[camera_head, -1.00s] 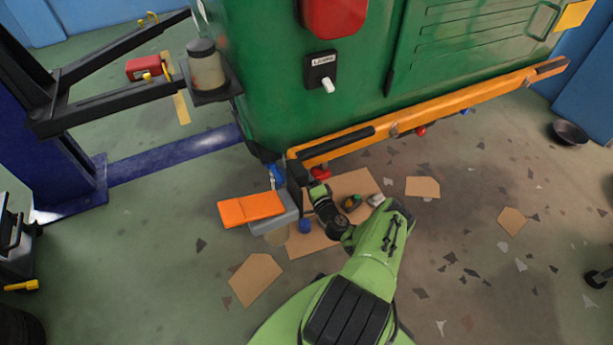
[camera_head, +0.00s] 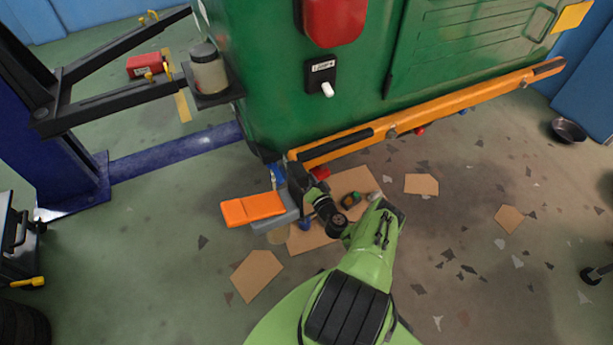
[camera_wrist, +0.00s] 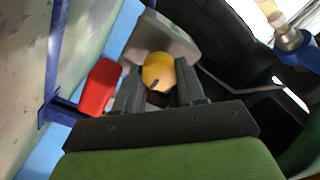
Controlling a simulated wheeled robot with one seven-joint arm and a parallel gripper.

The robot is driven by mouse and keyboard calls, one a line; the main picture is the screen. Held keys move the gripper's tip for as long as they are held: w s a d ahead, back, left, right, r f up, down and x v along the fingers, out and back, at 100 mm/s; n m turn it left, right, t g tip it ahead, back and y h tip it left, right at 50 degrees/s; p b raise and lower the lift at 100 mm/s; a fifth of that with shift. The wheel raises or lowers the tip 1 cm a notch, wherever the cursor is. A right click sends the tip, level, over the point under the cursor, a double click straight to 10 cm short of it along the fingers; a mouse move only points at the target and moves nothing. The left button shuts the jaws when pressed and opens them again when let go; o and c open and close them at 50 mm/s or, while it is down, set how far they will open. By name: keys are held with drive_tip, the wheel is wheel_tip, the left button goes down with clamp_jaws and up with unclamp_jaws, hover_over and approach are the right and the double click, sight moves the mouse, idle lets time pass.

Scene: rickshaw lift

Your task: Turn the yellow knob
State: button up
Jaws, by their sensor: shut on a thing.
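In the wrist view the yellow knob (camera_wrist: 158,72) sits between the two dark fingers of my gripper (camera_wrist: 158,92). It is round, with a dark mark near its lower middle, and a grey bracket or housing lies behind it. My gripper is shut on the knob. In the head view my green arm reaches to the lower corner of the green vehicle body (camera_head: 290,90). There the gripper (camera_head: 298,178) shows only as a dark shape, and I cannot make out the knob.
A red part (camera_wrist: 100,86) stands just left of the fingers. The orange bar (camera_head: 430,115) runs along the vehicle's lower edge above my arm. An orange pad (camera_head: 252,208) lies on a grey block beside my wrist. Cardboard pieces (camera_head: 256,274) are on the floor.

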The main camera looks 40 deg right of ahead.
drive_tip(key=shift+a+f, duration=0.1)
drive_tip(key=shift+f, duration=0.05)
drive_tip(key=o, duration=1.1)
drive_tip(key=shift+c, duration=0.2)
drive_tip(key=shift+s, duration=0.1)
drive_tip(key=v, duration=1.2)
drive_tip(key=shift+b, duration=0.3)
